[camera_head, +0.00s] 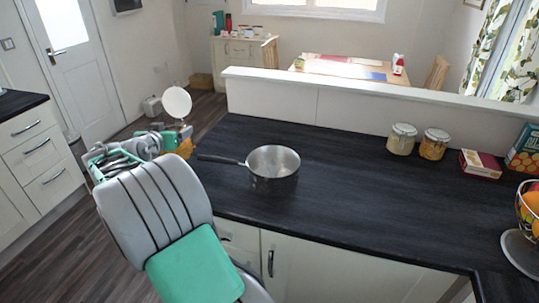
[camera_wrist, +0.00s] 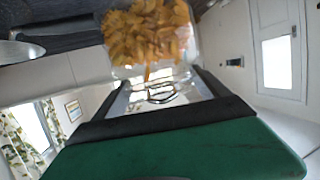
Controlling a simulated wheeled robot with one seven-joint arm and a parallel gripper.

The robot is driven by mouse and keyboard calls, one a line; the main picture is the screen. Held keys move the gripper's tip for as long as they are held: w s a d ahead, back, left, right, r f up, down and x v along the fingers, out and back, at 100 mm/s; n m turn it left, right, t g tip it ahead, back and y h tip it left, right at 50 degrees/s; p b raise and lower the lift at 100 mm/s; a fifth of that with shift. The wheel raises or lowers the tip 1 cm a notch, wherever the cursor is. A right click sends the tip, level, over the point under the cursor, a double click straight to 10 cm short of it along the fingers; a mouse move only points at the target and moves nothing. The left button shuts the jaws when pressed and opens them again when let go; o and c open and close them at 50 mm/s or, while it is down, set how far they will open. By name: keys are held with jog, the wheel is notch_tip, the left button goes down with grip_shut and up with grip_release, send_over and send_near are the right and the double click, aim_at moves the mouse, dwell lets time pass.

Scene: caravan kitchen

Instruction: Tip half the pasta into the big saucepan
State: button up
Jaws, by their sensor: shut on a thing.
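My gripper (camera_head: 165,137) is at the left end of the dark worktop, left of the saucepan and apart from it. In the wrist view my gripper (camera_wrist: 163,88) is shut on a clear glass jar (camera_wrist: 150,95) with a wire clip. Orange-brown pasta (camera_wrist: 146,34) fills the jar's far part; it also shows in the head view (camera_head: 186,148). A pale round disc, seemingly the open lid (camera_head: 177,102), stands above the gripper. The big saucepan (camera_head: 273,178) stands upright on the worktop, handle to the left. I see no pasta in it. The saucepan's edge seems to show in the wrist view (camera_wrist: 18,51).
Two lidded glass jars (camera_head: 402,139) (camera_head: 433,144) stand at the back of the worktop (camera_head: 340,190). A red box (camera_head: 480,164), an orange-and-teal box (camera_head: 524,150) and a fruit basket (camera_head: 530,205) are at the right. A raised white ledge (camera_head: 380,105) runs behind. The worktop's middle is clear.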

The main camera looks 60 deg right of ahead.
jog(key=s+d+f+m+g, duration=0.1)
jog(key=s+d+m+g, duration=0.1)
jog(key=s+d, duration=0.4)
jog(key=s+d+m+g+h, duration=0.1)
jog(key=s+d+m+g, duration=0.2)
jog(key=s+d, duration=0.4)
jog(key=d+g, duration=0.1)
jog(key=d, duration=0.3)
jog(key=shift+s+d+f+g, duration=0.15)
jog(key=shift+d+f+g, duration=0.2)
jog(key=shift+g, duration=0.05)
jog(key=shift+m, duration=0.3)
jog(key=s+a+m+t+h+b, duration=0.1)
jog(key=s+m+t+h+b, duration=0.1)
jog(key=s+m+b, duration=0.6)
jog(key=shift+s+a+r+m+t+h+b, duration=0.3)
jog(key=shift+t+b, duration=0.4)
jog(key=shift+b, duration=1.65)
